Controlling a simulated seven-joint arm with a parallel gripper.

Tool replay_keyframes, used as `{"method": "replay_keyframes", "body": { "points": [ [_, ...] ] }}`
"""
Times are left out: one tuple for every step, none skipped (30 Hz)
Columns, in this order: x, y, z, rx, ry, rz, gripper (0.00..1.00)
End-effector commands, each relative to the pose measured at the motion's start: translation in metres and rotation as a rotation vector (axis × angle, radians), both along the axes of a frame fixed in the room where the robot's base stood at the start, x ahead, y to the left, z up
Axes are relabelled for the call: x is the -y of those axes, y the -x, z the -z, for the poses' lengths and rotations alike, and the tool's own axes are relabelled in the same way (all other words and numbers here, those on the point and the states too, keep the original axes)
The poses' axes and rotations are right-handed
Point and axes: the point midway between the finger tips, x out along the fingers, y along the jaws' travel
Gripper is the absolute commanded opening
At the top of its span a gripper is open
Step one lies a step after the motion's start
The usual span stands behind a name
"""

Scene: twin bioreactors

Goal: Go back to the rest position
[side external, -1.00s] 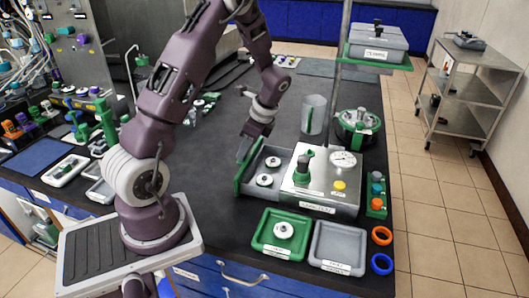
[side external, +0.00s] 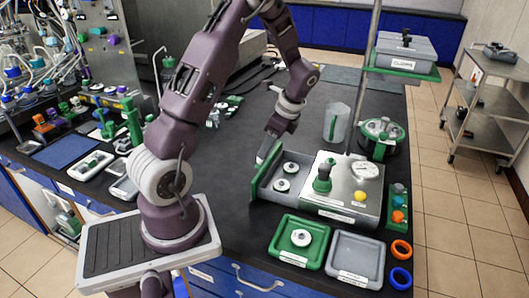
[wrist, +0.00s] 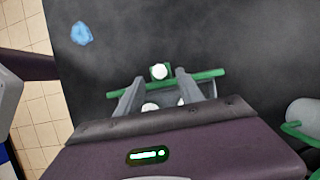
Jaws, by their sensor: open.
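My gripper (side external: 266,152) is open and empty. It points downward just above the green-edged end of the grey compartment with the white discs, and appears apart from it. In the wrist view my two grey fingers (wrist: 158,92) are spread. Between and beyond them show a green bar (wrist: 208,74) and a green block with a white round top (wrist: 159,71). Two white discs (side external: 282,185) lie in the grey compartment (side external: 267,191); in the wrist view they are partly hidden by my gripper body. My arm is bent, reaching over the bench.
A metal-topped unit (side external: 345,190) with a green knob and dial stands right of my gripper. A clear jug (side external: 337,122) and a round lidded pot (side external: 382,138) stand behind it. A green tray (side external: 280,250) and grey tray (side external: 333,262) lie in front. The bench behind my gripper is fairly clear.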

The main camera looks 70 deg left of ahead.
Motion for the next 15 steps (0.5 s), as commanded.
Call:
{"method": "replay_keyframes", "body": {
  "points": [
    [0.002, -0.004, -0.01, 0.005, -0.002, 0.001, 0.44],
    [0.004, -0.005, -0.016, 0.003, -0.002, 0.002, 0.44],
    [0.006, -0.007, -0.022, 0.005, -0.002, 0.001, 0.44],
    [0.007, -0.008, -0.026, 0.003, -0.002, 0.002, 0.44],
    [0.008, -0.009, -0.029, 0.003, -0.001, 0.001, 0.44],
    [0.01, -0.01, -0.032, 0.002, -0.001, 0.001, 0.44],
    [0.01, -0.01, -0.034, 0.002, -0.001, 0.001, 0.44],
    [0.01, -0.011, -0.035, 0.002, -0.001, 0.001, 0.44],
    [0.011, -0.011, -0.036, 0.001, 0.0, 0.0, 0.44],
    [0.011, -0.011, -0.036, 0.001, 0.0, 0.0, 0.44],
    [0.011, -0.011, -0.036, 0.001, -0.001, 0.0, 0.44],
    [0.011, -0.01, -0.036, 0.0, 0.0, 0.0, 0.44],
    [0.011, -0.01, -0.036, 0.001, -0.001, 0.0, 0.44],
    [0.011, -0.01, -0.036, 0.001, -0.001, 0.0, 0.44],
    [0.011, -0.01, -0.036, 0.002, 0.0, -0.001, 0.44]
  ]
}}
